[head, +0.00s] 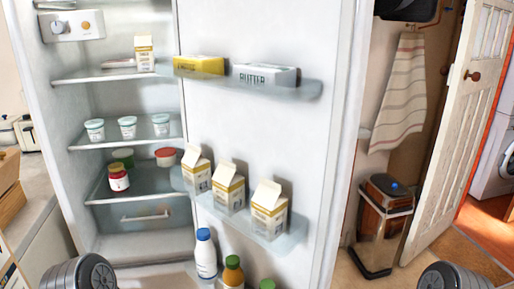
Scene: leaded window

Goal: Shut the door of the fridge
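The fridge (48,130) stands open on the left side of the head view, with its lit shelves facing me. Its white door (265,125) is swung wide open to the right, so its inner face and racks show. The outer face of the door and any outside handle are hidden. Rounded dark grey parts of my two arms show at the bottom left and bottom right corners. Neither gripper shows in the view, and nothing of mine is seen touching the door.
Butter boxes (265,75), cartons (229,187) and bottles (205,253) stand in the door racks. Inside are cups (128,127), jars (118,179) and a drawer (145,217). Right of the door are a bin (383,215), a hanging towel (400,95) and an open room door (455,130).

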